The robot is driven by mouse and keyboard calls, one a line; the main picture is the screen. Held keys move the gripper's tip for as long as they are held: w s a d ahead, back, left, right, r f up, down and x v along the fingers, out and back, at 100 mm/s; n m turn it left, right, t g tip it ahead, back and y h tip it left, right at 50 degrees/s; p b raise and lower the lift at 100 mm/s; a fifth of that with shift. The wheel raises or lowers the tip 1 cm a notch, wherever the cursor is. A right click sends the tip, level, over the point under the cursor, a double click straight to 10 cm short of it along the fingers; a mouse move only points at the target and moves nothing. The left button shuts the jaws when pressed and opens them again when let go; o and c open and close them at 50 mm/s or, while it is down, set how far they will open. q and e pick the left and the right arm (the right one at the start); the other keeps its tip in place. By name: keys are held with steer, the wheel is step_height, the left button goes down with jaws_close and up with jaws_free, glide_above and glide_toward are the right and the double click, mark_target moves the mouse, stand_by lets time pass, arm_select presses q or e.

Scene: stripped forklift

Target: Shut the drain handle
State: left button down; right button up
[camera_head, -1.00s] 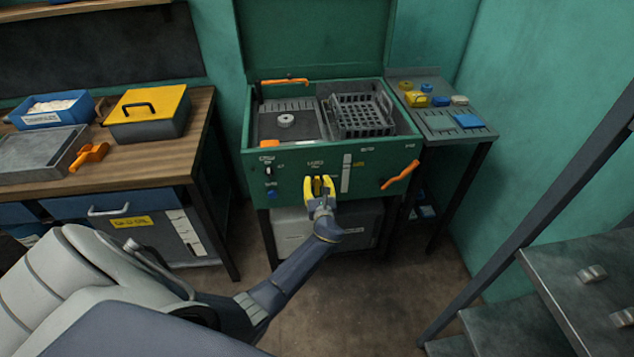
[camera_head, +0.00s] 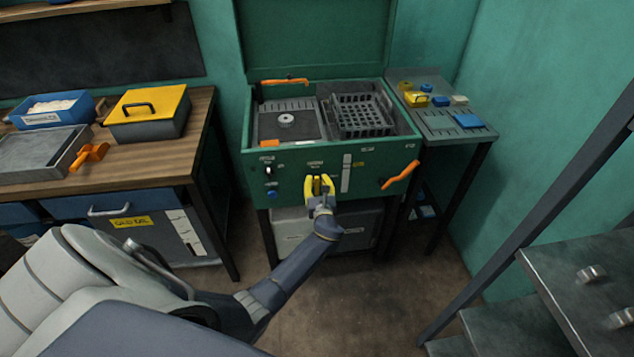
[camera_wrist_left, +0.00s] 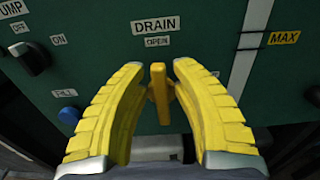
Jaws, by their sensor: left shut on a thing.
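The drain handle (camera_wrist_left: 158,92) is a small yellow-orange lever on the green front panel (camera_wrist_left: 200,30) of the washer. It stands roughly upright under the DRAIN (camera_wrist_left: 157,26) and OPEN (camera_wrist_left: 157,42) labels in the left wrist view. My left gripper (camera_wrist_left: 160,85) has its yellow fingers on both sides of the handle and is shut on it. In the head view the left gripper (camera_head: 319,184) is at the middle of the washer's front, and its fingers mostly hide the handle. My right gripper is not in view.
A pump knob (camera_wrist_left: 30,55) and blue button (camera_wrist_left: 69,115) are left of the handle. A pale vertical gauge strip (camera_head: 346,173) and an orange lever (camera_head: 400,174) are to the right. The washer's lid (camera_head: 315,40) is up. A workbench (camera_head: 150,155) stands left.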

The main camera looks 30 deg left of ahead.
arm_select(q)
steer(key=shift+n, duration=0.3)
steer(key=n, duration=0.4)
steer(key=shift+s+a+f+n, duration=0.1)
steer(key=shift+s+a+n, duration=0.2)
steer(key=shift+s+a, duration=0.1)
steer(key=shift+s+a+f+n, duration=0.1)
steer(key=shift+a+f+n, duration=0.2)
steer(key=shift+n, duration=1.85)
steer(key=shift+s+a+f+n, duration=0.1)
steer(key=shift+f+n, duration=0.25)
steer(key=shift+n, duration=1.75)
steer(key=shift+s+a+f+n, duration=0.15)
steer(key=shift+f+n, duration=0.2)
steer(key=shift+n, duration=1.8)
steer(key=c, duration=1.4)
jaws_free()
